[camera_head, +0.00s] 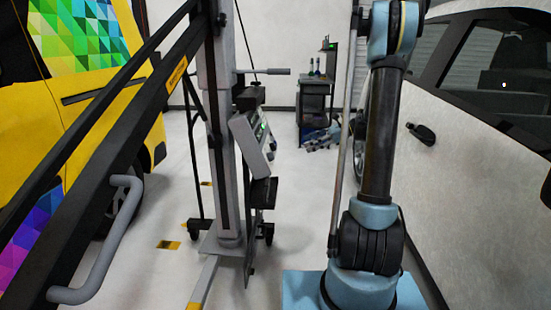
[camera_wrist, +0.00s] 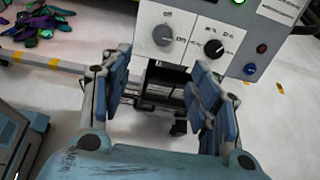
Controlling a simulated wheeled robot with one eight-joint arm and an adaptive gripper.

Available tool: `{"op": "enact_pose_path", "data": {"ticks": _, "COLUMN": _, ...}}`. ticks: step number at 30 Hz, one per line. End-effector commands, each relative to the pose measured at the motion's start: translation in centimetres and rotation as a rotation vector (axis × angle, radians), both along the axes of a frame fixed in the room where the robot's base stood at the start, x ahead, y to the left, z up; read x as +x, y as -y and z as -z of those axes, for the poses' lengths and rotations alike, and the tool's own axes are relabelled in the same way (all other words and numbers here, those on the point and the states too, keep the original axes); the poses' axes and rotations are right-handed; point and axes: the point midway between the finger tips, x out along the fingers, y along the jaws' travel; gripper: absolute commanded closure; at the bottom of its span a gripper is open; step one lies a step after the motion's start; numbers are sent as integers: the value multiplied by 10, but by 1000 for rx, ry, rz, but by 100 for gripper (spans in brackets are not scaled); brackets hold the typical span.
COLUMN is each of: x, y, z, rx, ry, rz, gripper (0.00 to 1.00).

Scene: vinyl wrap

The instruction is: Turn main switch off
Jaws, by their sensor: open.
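A light grey control panel (camera_wrist: 190,15) fills the top middle of the wrist view. It carries a grey rotary knob (camera_wrist: 163,35) on a white plate at left and a black rotary knob (camera_wrist: 213,47) on a white plate at right. Small print surrounds both knobs; I cannot tell for sure which is the main switch. My gripper (camera_wrist: 158,85) is open and empty, its two blue fingers spread below the panel, apart from the knobs. In the head view the control box (camera_head: 251,145) hangs on a grey column, its face mostly turned away; my gripper is not visible there.
The panel also has a blue button (camera_wrist: 262,48), a dark red button (camera_wrist: 249,69) and a green light (camera_wrist: 238,2). A yellow vehicle (camera_head: 85,95) stands at left, a white car (camera_head: 480,150) at right. A dark cart (camera_head: 314,100) stands behind. Floor between is mostly free.

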Motion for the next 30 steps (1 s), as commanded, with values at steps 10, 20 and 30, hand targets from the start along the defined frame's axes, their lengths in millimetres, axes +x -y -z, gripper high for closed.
{"op": "enact_pose_path", "data": {"ticks": 10, "x": 6, "y": -18, "z": 10, "rx": 21, "ry": -20, "rz": 6, "gripper": 44}}
{"op": "enact_pose_path", "data": {"ticks": 20, "x": 9, "y": -71, "z": 32, "rx": 20, "ry": -20, "rz": 5, "gripper": 44}}
{"op": "enact_pose_path", "data": {"ticks": 30, "x": 12, "y": -125, "z": 55, "rx": 19, "ry": -20, "rz": 5, "gripper": 44}}
